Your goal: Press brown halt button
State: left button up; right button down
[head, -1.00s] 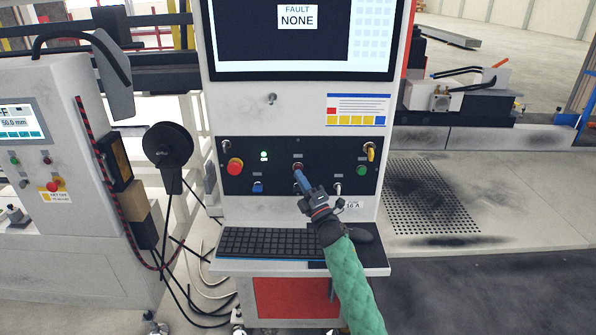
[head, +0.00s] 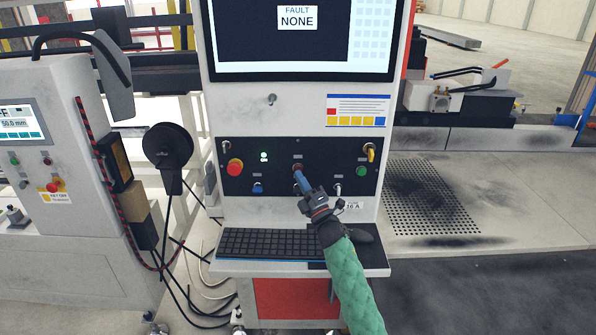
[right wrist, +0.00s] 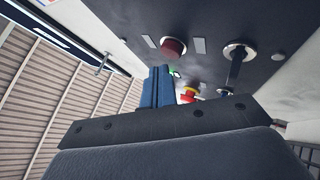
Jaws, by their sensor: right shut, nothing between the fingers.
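The brown halt button (head: 297,166) is a small reddish-brown knob in the middle of the black control panel, partly hidden behind my fingertips. In the right wrist view a dark red-brown button (right wrist: 173,46) stands out from the panel just beyond the fingers. My right gripper (head: 300,180) is shut and empty, its blue fingers pointing up at the button from just below and in front. The blue fingers also show in the right wrist view (right wrist: 157,84). I cannot tell whether they touch the button. My left gripper is out of view.
A red emergency stop (head: 235,166) sits left on the panel, a green button (head: 362,171) and a yellow key switch (head: 370,152) right. A blue switch (head: 258,188) sits lower left. A keyboard (head: 268,243) lies on the shelf below. The monitor (head: 297,45) reads FAULT NONE.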

jog(key=shift+w, duration=0.15)
dwell(0.8)
jog(key=shift+w+b, duration=0.3)
jog(key=shift+b, duration=0.05)
jog(key=shift+w+b, duration=0.3)
jog(key=shift+w, duration=0.15)
dwell(0.8)
jog(key=shift+s, duration=0.9)
